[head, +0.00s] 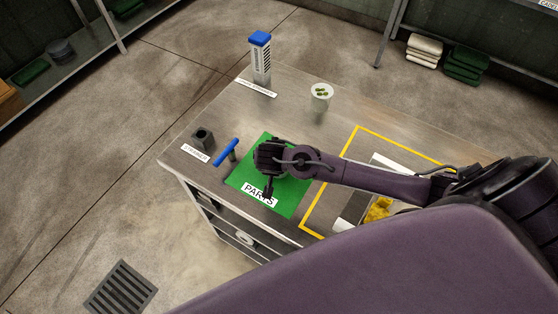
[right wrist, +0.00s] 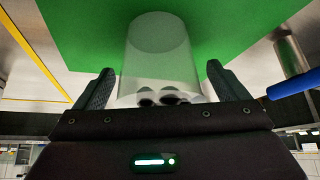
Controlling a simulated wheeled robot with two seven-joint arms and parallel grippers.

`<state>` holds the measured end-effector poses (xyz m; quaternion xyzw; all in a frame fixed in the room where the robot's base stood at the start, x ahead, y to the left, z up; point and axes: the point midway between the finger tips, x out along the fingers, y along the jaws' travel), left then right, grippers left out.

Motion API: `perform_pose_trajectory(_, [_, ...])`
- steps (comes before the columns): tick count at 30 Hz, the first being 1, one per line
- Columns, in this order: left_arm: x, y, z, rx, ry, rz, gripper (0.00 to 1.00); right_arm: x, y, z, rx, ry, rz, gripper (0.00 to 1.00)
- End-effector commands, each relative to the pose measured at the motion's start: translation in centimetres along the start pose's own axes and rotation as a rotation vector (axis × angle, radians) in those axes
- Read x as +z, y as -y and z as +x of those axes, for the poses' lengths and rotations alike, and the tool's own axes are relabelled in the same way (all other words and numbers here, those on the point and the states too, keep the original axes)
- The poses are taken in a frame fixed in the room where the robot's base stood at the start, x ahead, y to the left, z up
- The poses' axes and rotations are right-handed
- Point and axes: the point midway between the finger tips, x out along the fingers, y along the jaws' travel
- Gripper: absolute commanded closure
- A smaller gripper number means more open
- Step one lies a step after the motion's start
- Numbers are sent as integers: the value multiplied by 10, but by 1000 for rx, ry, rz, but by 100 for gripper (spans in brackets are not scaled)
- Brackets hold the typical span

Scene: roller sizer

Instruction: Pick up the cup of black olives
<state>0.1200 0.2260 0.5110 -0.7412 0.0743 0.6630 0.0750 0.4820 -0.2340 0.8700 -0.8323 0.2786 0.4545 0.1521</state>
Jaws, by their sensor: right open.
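In the right wrist view a translucent pale cup (right wrist: 158,55) stands over the green mat (right wrist: 80,30), with dark round olives (right wrist: 160,96) showing at its near end. My right gripper (right wrist: 160,72) is open, with one finger on each side of the cup. I cannot tell whether either finger touches it. In the head view my right gripper (head: 268,172) is over the green mat (head: 290,195) marked PARTS and hides the cup. My left gripper is not in view.
A white cup of green olives (head: 321,97) stands at the table's back. A yellow-outlined area (head: 335,175) with yellow items (head: 378,210) lies right.

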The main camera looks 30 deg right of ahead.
Motion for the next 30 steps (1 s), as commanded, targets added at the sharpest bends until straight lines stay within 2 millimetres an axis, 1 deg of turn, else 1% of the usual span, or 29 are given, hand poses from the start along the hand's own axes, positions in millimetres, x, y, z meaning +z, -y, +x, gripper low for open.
perform_pose_trajectory(2, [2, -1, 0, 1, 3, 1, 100, 0, 0, 0, 0, 0, 0, 7])
perform_pose_trajectory(9, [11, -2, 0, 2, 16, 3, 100, 0, 0, 0, 0, 0, 0, 38])
perform_pose_trajectory(14, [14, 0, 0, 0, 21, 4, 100, 0, 0, 0, 0, 0, 0, 59])
perform_pose_trajectory(23, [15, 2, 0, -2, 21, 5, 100, -2, 1, -3, -1, -1, 1, 59])
perform_pose_trajectory(26, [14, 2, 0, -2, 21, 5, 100, -5, 1, -8, -2, 0, 1, 59])
perform_pose_trajectory(30, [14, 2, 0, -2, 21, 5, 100, -15, 1, -24, -3, 1, 4, 59])
